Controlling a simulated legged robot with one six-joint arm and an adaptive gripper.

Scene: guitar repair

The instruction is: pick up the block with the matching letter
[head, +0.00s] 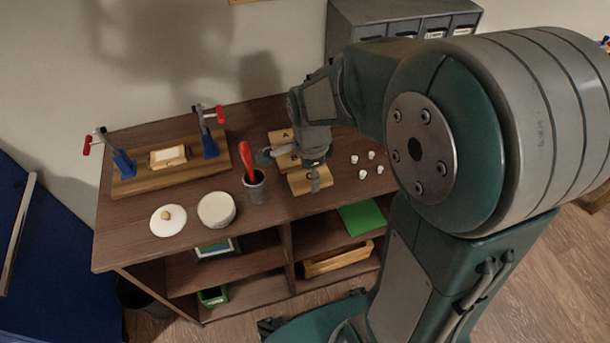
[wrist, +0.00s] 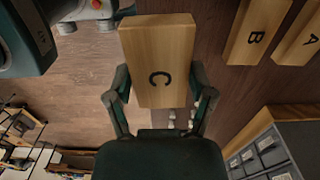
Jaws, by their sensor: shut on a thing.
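A wooden block with a black letter C (wrist: 158,55) fills the upper middle of the wrist view. My gripper (wrist: 160,78) has one finger on each side of it and is shut on it. In the head view my gripper (head: 290,169) is over the workbench, and the C block (head: 303,183) shows partly below it, its letter hidden. Whether the block touches the bench I cannot tell. The B block (wrist: 256,30) and the A block (wrist: 303,38) lie apart to the right in the wrist view. The A block (head: 281,136) lies behind my gripper in the head view.
On the workbench (head: 140,225) stand a cup (head: 255,188) with a red-handled tool, a round tin (head: 216,209) and its white lid (head: 168,220). A board (head: 150,183) with blue clamps is at the left. Several small white pieces (head: 362,174) lie right. A grey drawer cabinet (head: 345,30) stands behind.

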